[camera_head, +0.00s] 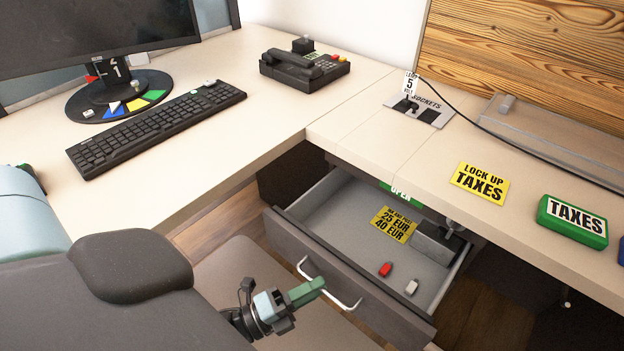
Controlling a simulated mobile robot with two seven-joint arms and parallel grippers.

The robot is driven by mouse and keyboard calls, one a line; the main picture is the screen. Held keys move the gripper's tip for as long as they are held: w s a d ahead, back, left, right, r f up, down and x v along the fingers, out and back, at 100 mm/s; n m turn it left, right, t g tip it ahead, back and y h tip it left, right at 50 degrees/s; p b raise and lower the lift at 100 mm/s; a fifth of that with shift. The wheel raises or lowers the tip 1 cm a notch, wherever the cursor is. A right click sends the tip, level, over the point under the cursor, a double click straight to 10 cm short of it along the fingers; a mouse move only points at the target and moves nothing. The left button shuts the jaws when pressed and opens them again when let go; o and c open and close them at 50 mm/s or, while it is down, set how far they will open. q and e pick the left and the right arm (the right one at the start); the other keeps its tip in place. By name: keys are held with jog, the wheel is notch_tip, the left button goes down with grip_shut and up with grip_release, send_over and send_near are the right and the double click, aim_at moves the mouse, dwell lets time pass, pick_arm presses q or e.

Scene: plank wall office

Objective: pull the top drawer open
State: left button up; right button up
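The top drawer (318,223) under the right-hand desk stands pulled out, its grey inside showing. Its dark front (385,318) carries a pale bar handle (346,301). My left gripper (308,291), with green fingers, is at the handle, and its fingertips overlap the left part of the bar in the head view. I cannot tell whether the fingers are closed around the bar or only in front of it. My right gripper is not in view.
The drawer holds a yellow label (394,224), a red piece (385,269), a white piece (411,287) and a grey block (437,243). A keyboard (158,127), telephone (304,69) and green TAXES box (573,221) stand on the desk above.

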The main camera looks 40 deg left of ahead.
pick_arm(q)
jog(key=v, duration=0.7)
jog(key=shift+s+a, duration=0.2)
jog(key=shift+s, duration=0.15)
jog(key=shift+f, duration=0.1)
